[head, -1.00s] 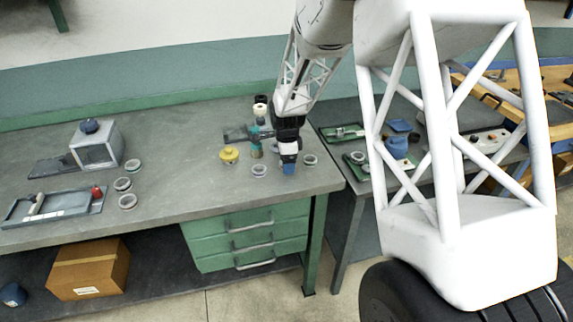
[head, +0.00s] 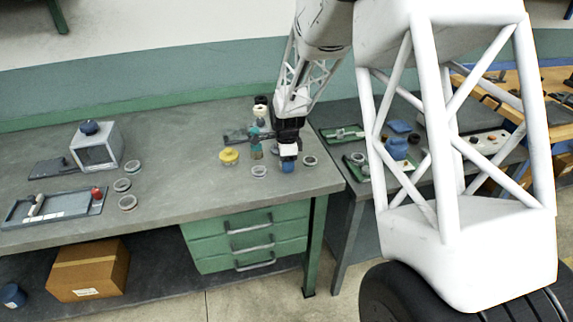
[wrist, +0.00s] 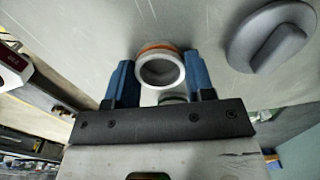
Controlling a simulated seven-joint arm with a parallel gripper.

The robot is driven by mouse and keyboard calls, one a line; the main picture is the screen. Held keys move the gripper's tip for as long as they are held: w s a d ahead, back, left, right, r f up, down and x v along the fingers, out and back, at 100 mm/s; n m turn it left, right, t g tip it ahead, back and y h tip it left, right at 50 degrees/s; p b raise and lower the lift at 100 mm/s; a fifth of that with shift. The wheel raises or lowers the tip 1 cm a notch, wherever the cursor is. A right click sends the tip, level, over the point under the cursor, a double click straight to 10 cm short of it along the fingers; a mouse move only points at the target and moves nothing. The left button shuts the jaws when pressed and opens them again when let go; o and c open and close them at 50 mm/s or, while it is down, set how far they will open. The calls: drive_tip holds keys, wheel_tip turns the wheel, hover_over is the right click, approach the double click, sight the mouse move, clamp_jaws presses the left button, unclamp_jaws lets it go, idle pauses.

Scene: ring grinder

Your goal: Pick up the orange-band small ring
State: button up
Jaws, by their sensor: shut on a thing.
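The orange-band small ring (wrist: 160,46) is a pale grey ring with an orange stripe around its outside, seen in the wrist view. It sits between the two blue fingers of my gripper (wrist: 158,66), which is shut on it. In the head view my gripper (head: 288,166) is low over the right end of the grey bench (head: 190,190). The held ring cannot be made out there, hidden by the fingers. I cannot tell whether it still touches the bench.
Loose rings lie on either side of my gripper, left (head: 260,171) and right (head: 310,160). A yellow part (head: 228,156) and a teal-and-grey tool (head: 254,136) stand close behind. More rings (head: 122,184), a tray (head: 55,207) and a grey box (head: 97,148) are at left. The bench middle is clear.

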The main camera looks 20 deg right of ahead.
drive_tip(key=shift+r, duration=0.1)
drive_tip(key=shift+r, duration=1.45)
drive_tip(key=shift+s+r, duration=0.25)
drive_tip(key=shift+r, duration=0.05)
drive_tip(key=s+r, duration=0.1)
drive_tip(key=s, duration=1.4)
drive_tip(key=shift+s+a+r, duration=0.15)
drive_tip(key=shift+s+a, duration=0.1)
drive_tip(key=shift+a, duration=0.1)
drive_tip(key=shift+w, duration=0.1)
drive_tip(key=w+d+r, duration=0.2)
drive_tip(key=w+r, duration=0.1)
drive_tip(key=w, duration=0.9)
drive_tip(key=w+d+r, duration=0.3)
drive_tip(key=w, duration=1)
drive_tip(key=w+d+r, duration=0.2)
drive_tip(key=w, duration=1.1)
drive_tip(key=shift+d+r, duration=0.35)
drive_tip(key=shift+r, duration=0.05)
drive_tip(key=shift+w+f, duration=0.1)
drive_tip(key=shift+f, duration=0.1)
drive_tip(key=shift+f, duration=2.25)
